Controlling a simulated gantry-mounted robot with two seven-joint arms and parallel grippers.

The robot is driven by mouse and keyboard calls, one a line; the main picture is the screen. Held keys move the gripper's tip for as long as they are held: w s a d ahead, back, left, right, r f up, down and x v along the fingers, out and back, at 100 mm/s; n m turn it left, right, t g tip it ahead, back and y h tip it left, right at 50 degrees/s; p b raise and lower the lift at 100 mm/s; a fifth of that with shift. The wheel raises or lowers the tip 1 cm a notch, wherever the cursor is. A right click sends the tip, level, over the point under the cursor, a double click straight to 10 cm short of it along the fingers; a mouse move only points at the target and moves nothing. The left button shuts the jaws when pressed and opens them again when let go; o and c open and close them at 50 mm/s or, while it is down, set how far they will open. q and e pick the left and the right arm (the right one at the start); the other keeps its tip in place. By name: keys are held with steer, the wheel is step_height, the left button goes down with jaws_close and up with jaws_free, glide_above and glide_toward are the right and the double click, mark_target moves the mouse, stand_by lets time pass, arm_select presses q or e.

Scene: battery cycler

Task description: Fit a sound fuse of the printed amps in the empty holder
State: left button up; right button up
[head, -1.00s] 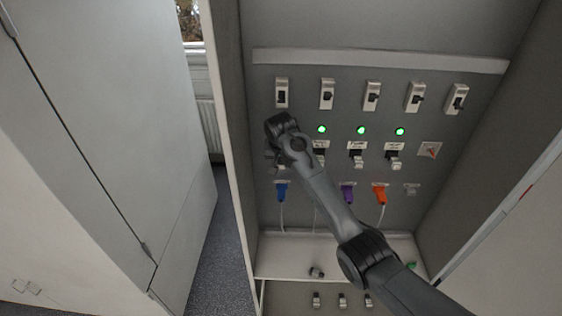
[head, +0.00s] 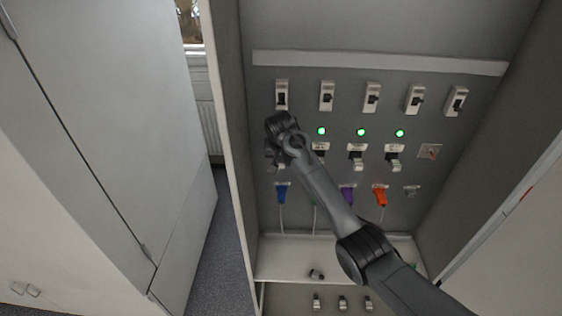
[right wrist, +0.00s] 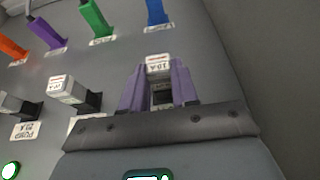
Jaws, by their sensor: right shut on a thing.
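My right gripper (head: 279,160) is at the left end of the fuse row, in front of the panel. The right wrist view shows its purple fingers (right wrist: 159,88) shut on a fuse (right wrist: 158,66) with a white end printed about "10 A". The holder at this place is hidden behind the gripper and fuse. I cannot tell whether the fuse is seated or only in front of it. Fitted fuses (head: 320,150), (head: 357,155) and (head: 394,156) stand to the right, under lit green lamps (head: 361,130). My left gripper is not in view.
Switches (head: 327,95) line the panel above. Blue (head: 282,191), purple (head: 348,192) and orange (head: 380,195) plugs hang below. A loose dark piece (head: 316,273) lies on the shelf (head: 285,262). Small fuse-like pieces (head: 342,300) stand lower. The cabinet's left wall (head: 228,150) is close to the gripper.

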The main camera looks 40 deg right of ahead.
steer(key=o, duration=1.1)
steer(key=shift+c, duration=0.2)
steer(key=shift+r, duration=0.1)
